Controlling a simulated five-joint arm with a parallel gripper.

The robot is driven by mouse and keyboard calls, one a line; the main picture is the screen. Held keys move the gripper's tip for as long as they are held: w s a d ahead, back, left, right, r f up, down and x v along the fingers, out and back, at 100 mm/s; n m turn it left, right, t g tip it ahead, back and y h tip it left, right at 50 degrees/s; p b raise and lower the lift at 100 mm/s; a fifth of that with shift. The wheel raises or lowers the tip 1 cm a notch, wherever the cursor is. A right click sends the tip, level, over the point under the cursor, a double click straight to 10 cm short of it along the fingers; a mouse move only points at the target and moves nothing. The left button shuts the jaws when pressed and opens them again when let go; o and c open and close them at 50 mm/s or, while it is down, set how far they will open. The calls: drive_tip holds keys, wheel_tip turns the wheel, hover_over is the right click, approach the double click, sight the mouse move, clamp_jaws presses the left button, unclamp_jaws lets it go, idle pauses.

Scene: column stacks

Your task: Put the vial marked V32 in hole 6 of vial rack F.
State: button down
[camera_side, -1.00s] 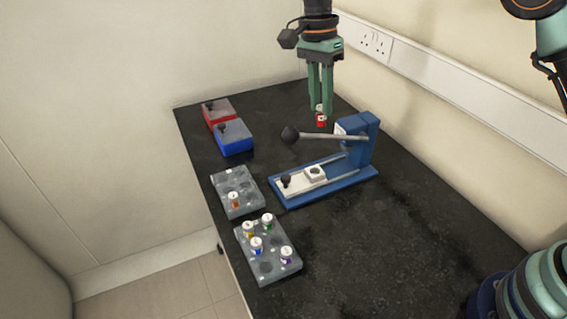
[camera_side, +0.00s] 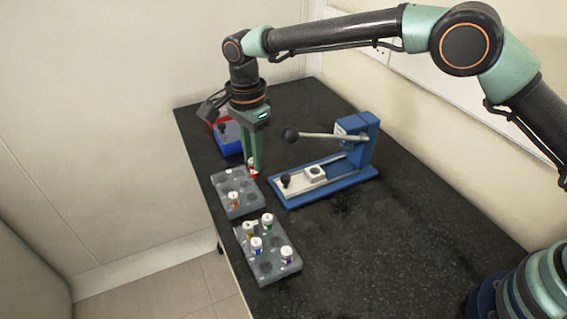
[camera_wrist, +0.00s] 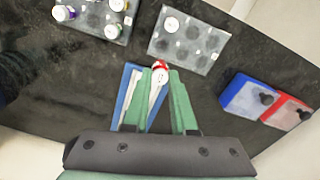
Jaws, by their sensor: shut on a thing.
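My gripper (camera_side: 253,168) is shut on a red vial (camera_side: 253,174) with a white cap, held near the far right corner of the farther grey rack. In the wrist view the vial (camera_wrist: 160,72) sits between my green fingertips, beside that rack's edge. The farther grey rack (camera_side: 245,207) holds one orange vial (camera_side: 234,200) near its left side; its other visible holes look empty. The nearer grey rack (camera_side: 283,274) holds several vials with white caps, coloured yellow, green, blue and purple. The vial markings and rack letters are too small to read.
A blue press (camera_side: 345,177) with a long black-knobbed lever stands right of my gripper, close by. A blue box (camera_side: 229,140) and a red box (camera_wrist: 290,111) stand behind. The right side of the black table (camera_side: 400,230) is clear.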

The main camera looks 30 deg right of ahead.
drive_tip(key=shift+s+a+f, duration=0.15)
drive_tip(key=shift+a+f, duration=0.4)
drive_tip(key=shift+f, duration=2)
drive_tip(key=shift+f, duration=1.05)
idle(0.3)
drive_tip(key=shift+c, duration=1.6)
unclamp_jaws()
drive_tip(key=shift+r, duration=3)
drive_tip(key=shift+r, duration=0.1)
